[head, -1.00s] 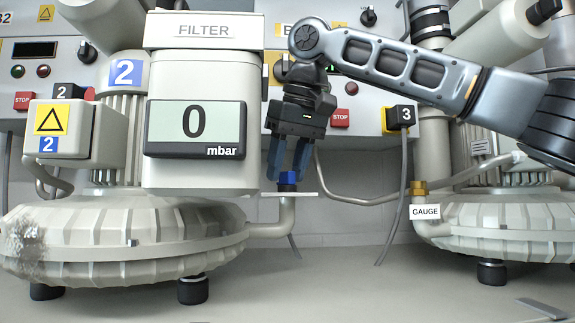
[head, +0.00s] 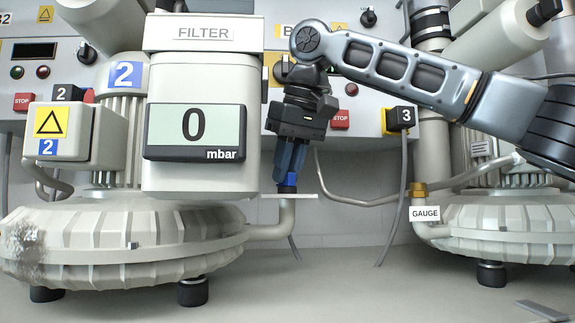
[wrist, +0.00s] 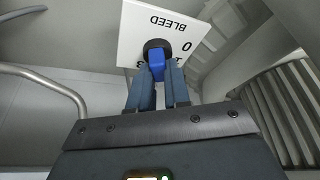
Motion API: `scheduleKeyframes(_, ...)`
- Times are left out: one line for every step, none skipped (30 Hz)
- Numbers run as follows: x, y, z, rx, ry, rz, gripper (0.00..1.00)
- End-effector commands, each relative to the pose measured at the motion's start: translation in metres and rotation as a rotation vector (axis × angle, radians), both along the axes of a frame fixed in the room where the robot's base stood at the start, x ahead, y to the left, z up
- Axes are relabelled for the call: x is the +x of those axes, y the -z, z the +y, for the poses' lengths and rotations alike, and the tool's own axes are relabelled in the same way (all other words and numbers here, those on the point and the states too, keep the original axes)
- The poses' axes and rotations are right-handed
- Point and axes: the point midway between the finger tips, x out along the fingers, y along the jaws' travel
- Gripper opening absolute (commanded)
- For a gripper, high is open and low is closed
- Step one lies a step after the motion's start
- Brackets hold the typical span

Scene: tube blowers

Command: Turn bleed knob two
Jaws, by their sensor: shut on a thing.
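The blue bleed knob (head: 288,188) sits on a black base on a white plate, on top of the pipe beside blower two. In the wrist view the blue knob (wrist: 157,62) stands in front of the white plate marked BLEED (wrist: 150,30), with a 0 showing and other marks partly hidden. My gripper (head: 290,177) points down from above, its blue-grey fingers closed around the knob. The wrist view shows my gripper (wrist: 157,78) with a finger on either side of the knob. The display (head: 194,130) on blower two reads 0 mbar.
Blower two (head: 120,235) and its filter housing stand close on the left of my gripper. A brass fitting (head: 417,189) with a GAUGE tag (head: 424,213) is on the right blower's pipe. A control panel with a STOP button (head: 339,119) is behind my arm.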

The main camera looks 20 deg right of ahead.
Motion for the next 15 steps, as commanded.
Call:
scheduleKeyframes(0.0004, -0.0019, 0.0003, 0.003, -0.016, 0.002, 0.0)
scheduleKeyframes(0.0002, -0.0025, 0.0004, 0.003, -0.028, 0.002, 0.0)
scheduleKeyframes(0.0001, -0.0028, 0.0004, 0.004, -0.047, 0.003, 0.0)
scheduleKeyframes(0.0002, -0.0029, 0.0004, 0.004, -0.063, 0.003, 0.0)
scheduleKeyframes(0.0003, -0.0035, 0.0005, 0.004, -0.08, 0.003, 0.0)
scheduleKeyframes(0.0004, -0.0039, 0.0006, 0.006, -0.107, 0.003, 0.0)
scheduleKeyframes(0.0007, -0.004, 0.0004, 0.005, -0.127, 0.003, 0.0)
scheduleKeyframes(0.0005, -0.0046, 0.0005, 0.006, -0.149, 0.003, 0.0)
scheduleKeyframes(0.0005, -0.0044, 0.0007, 0.007, -0.181, 0.004, 0.0)
scheduleKeyframes(0.0005, -0.0052, 0.0007, 0.007, -0.205, 0.002, 0.0)
scheduleKeyframes(0.0005, -0.0049, 0.0005, 0.007, -0.228, 0.003, 0.0)
scheduleKeyframes(0.0005, -0.005, 0.0003, 0.007, -0.261, 0.004, 0.0)
scheduleKeyframes(0.0006, -0.0052, 0.0002, 0.006, -0.284, 0.003, 0.0)
scheduleKeyframes(0.0007, -0.005, 0.0002, 0.007, -0.309, 0.003, 0.0)
scheduleKeyframes(0.0005, -0.0051, 0.0004, 0.006, -0.342, 0.003, 0.0)
